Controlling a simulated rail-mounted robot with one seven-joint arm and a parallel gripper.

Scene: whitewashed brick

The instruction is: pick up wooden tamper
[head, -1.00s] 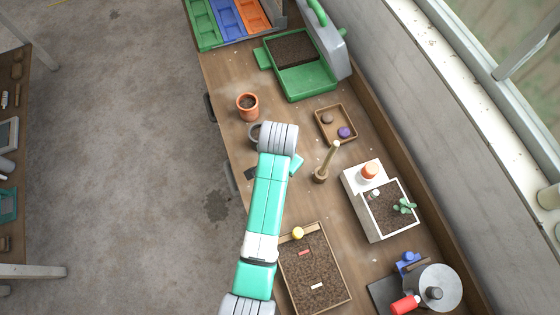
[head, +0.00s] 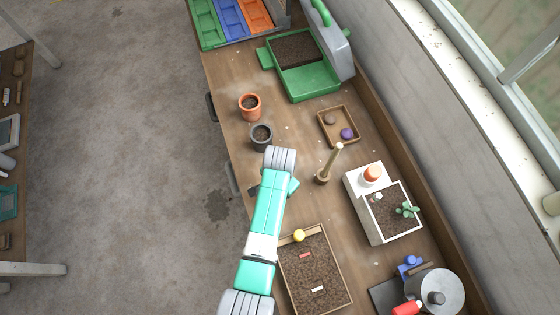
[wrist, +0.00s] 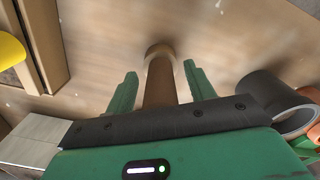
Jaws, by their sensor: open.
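The wooden tamper (head: 322,177) stands on the bench in the head view, with a brown foot and a pale handle pointing up. In the wrist view, a brown wooden cylinder (wrist: 160,82), which looks like the tamper, lies between the two green fingers. My gripper (wrist: 160,70) is open, with a visible gap between each finger and the wood. In the head view my gripper (head: 293,187) is just left of the tamper, and its fingers are mostly hidden by my arm.
A dark grey pot (head: 261,138) stands near my wrist, with a terracotta pot (head: 249,108) behind it. A small tray with stones (head: 322,113), a white planter (head: 374,232) and a soil tray with a yellow knob (head: 299,236) surround the tamper.

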